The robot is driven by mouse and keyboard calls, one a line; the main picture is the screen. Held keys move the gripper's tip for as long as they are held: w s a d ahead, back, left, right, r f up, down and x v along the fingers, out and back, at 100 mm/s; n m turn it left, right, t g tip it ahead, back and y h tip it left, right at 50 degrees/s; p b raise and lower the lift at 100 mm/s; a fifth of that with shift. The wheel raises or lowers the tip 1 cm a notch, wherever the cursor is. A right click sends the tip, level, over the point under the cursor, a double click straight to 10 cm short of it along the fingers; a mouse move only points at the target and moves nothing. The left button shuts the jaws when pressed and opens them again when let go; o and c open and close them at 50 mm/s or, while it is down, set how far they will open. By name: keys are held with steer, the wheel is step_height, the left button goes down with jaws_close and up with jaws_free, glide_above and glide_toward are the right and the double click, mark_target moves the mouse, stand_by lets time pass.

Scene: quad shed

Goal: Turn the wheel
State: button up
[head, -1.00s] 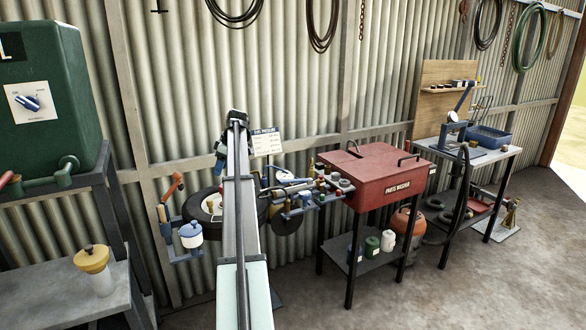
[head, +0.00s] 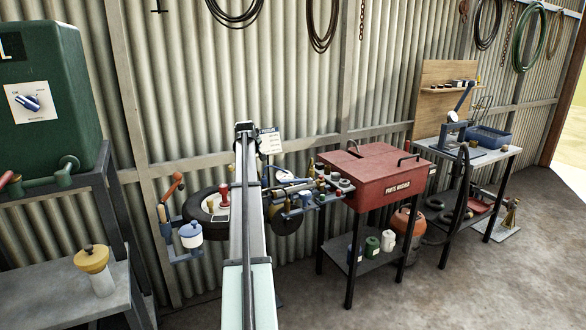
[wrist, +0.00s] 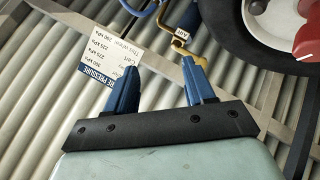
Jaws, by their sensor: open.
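The wheel (head: 190,207), a black tyre with a pale hub, is mounted in front of the corrugated wall and partly hidden behind my arm in the head view. A red-topped part (head: 224,196) shows at its hub. In the wrist view the tyre (wrist: 236,42) fills the upper right, with the red part (wrist: 309,42) at the right edge. My gripper (wrist: 161,84) has its two blue fingers spread and nothing between them. It is apart from the wheel. In the head view my arm hides the fingers.
A tyre pressure sign (wrist: 112,52) and a brass lever with an AIR tag (wrist: 183,36) lie beyond the fingers. A red parts washer (head: 378,178) stands right, and a bench (head: 60,300) stands left.

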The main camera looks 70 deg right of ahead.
steer(key=s+d+f+g, duration=0.1)
steer(key=s+d+f, duration=0.1)
steer(key=s, duration=0.6)
steer(key=s+d+f+m+g, duration=0.1)
steer(key=s+d+f, duration=0.2)
steer(key=s, duration=0.5)
steer(key=shift+s+f+h, duration=0.25)
steer(key=shift+f+h, duration=0.05)
steer(key=shift+f, duration=0.3)
steer(key=w+a+r+n+t+y, duration=0.1)
steer(key=w+a+r, duration=0.2)
steer(key=w, duration=0.7)
steer(key=w+a+r+t+y, duration=0.1)
steer(key=w+a+r+t, duration=0.2)
steer(key=w, duration=0.6)
steer(key=w+a+f+n+y, duration=0.1)
steer(key=w+a+n+y, duration=0.2)
steer(key=a+n+y, duration=0.9)
steer(key=w+a+f+m+h, duration=0.1)
steer(key=f, duration=0.3)
steer(key=w+a+f+m+h, duration=0.1)
steer(key=w+a+f, duration=0.1)
steer(key=f, duration=0.2)
steer(key=w+a+f+m+g+h, duration=0.1)
steer(key=w+f, duration=0.1)
steer(key=f, duration=0.2)
steer(key=shift+w+a+f+m, duration=0.1)
steer(key=shift+a+f+m, duration=0.05)
steer(key=shift+f+m, duration=0.25)
